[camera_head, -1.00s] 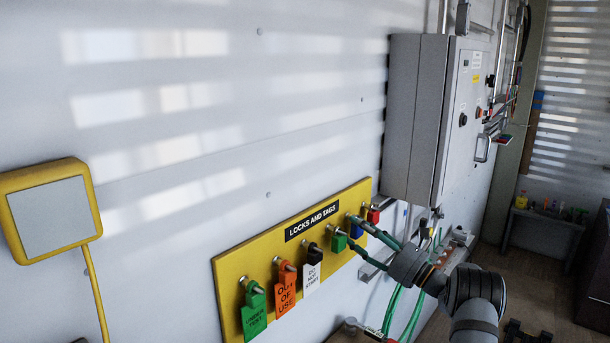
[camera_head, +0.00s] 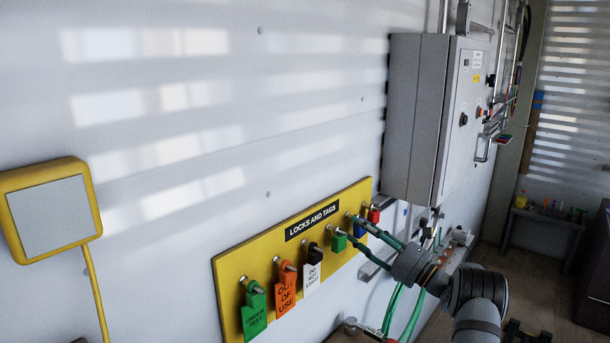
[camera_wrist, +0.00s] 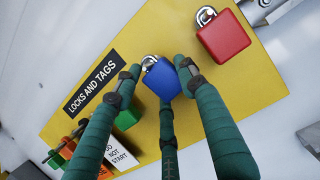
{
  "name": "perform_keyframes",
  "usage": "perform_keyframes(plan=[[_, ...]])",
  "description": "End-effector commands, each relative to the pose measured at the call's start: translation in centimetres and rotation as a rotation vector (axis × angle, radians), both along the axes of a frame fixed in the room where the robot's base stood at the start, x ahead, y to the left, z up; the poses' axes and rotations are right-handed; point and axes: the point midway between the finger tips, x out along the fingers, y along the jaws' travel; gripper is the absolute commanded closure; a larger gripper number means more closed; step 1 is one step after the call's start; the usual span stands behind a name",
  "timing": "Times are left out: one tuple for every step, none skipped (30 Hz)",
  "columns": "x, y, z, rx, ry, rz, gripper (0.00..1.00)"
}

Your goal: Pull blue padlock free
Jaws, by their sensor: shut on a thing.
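The blue padlock (camera_wrist: 161,81) hangs on the yellow "LOCKS AND TAGS" board (camera_wrist: 150,35) in the wrist view, with its silver shackle at the top. My gripper (camera_wrist: 158,84) has three green fingers around it, one on each side and one below, and is shut on its body. In the head view the blue padlock (camera_head: 361,230) is partly hidden by the fingers of my gripper (camera_head: 354,229), at the board's right end. Whether the shackle is still on its peg cannot be told.
A red padlock (camera_wrist: 223,36) hangs right of the blue one. A green padlock (camera_head: 339,243), a black one (camera_head: 314,254) with a white tag and orange (camera_head: 285,290) and green tags (camera_head: 254,313) hang to the left. A grey cabinet (camera_head: 415,115) stands above right.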

Motion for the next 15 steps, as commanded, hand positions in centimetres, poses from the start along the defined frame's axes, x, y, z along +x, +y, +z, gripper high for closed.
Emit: perform_keyframes(plan=[[0.2, -0.9, 0.3, 0.01, -0.003, -0.016, 0.91], [0.2, -0.9, 0.3, 0.01, -0.002, -0.016, 0.91], [0.2, -0.9, 0.3, 0.01, -0.002, -0.017, 0.91], [0.1, -0.9, 0.2, 0.011, -0.001, -0.017, 0.91], [0.1, -1.0, 0.2, 0.011, -0.001, -0.017, 0.91], [0.0, -1.1, 0.2, 0.011, -0.001, -0.017, 0.91], [-0.1, -1.3, 0.1, 0.01, 0.0, -0.017, 0.91], [-0.3, -1.4, 0.1, 0.01, -0.001, -0.017, 0.91], [-0.5, -1.6, 0.0, 0.009, -0.001, -0.017, 0.91], [-0.6, -1.8, 0.0, 0.01, 0.0, -0.017, 0.91], [-0.8, -2.0, 0.0, 0.01, 0.0, -0.018, 0.91], [-1.0, -2.2, 0.0, 0.01, 0.001, -0.018, 0.91], [-1.1, -2.4, 0.0, 0.01, 0.001, -0.018, 0.91], [-1.3, -2.6, 0.0, 0.011, 0.002, -0.017, 0.91], [-1.5, -2.8, 0.0, 0.011, 0.002, -0.017, 0.91]])
